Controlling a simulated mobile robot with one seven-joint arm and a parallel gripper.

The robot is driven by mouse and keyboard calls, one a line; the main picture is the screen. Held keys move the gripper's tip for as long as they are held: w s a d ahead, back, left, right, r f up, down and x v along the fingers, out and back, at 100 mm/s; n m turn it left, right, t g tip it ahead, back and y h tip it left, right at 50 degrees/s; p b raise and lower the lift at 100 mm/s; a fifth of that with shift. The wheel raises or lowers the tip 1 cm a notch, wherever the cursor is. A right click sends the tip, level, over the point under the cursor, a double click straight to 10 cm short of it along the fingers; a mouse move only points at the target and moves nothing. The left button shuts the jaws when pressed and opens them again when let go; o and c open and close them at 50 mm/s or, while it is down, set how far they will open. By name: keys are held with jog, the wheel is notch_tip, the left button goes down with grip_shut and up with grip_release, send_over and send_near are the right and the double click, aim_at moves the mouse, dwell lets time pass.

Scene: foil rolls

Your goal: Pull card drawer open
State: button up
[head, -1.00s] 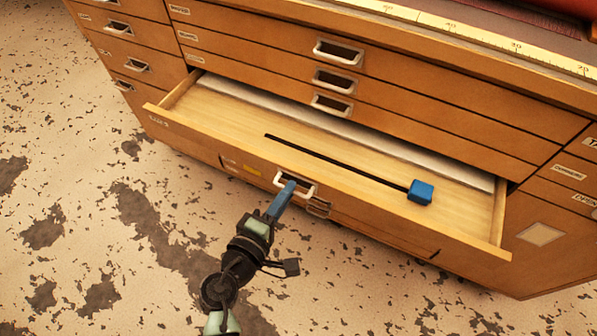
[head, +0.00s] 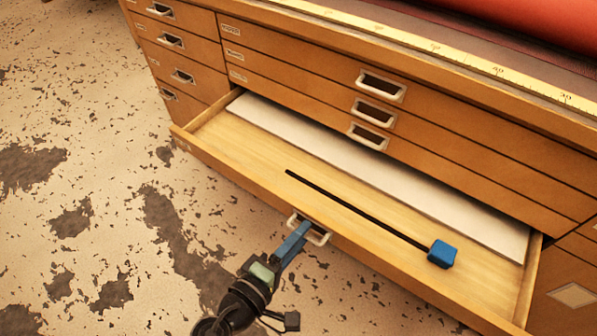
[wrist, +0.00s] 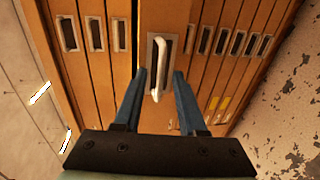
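The pulled-out drawer (head: 232,148) of a wooden flat-file cabinet stands well open, its pale interior showing. I cannot read the label on its front. Its pale metal handle (head: 317,238) is at the middle of the front. My gripper (head: 298,236) is at this handle, with its blue fingers reaching to it from the front. In the wrist view, the two fingers of my gripper (wrist: 160,78) are apart, with the handle (wrist: 156,82) between their tips. A gap shows around the bar; I cannot tell whether a finger touches it.
A white sheet or board (head: 370,178) lies in the drawer. A black rod (head: 350,208) with a blue block (head: 442,254) lies in front of it. Closed drawers (head: 400,120) are above. A yellow ruler (head: 420,45) and red roll (head: 520,20) are on top. The worn floor (head: 90,270) is clear.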

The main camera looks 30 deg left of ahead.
jog(key=p+v, duration=0.1)
jog(key=v, duration=1.2)
dwell(0.4)
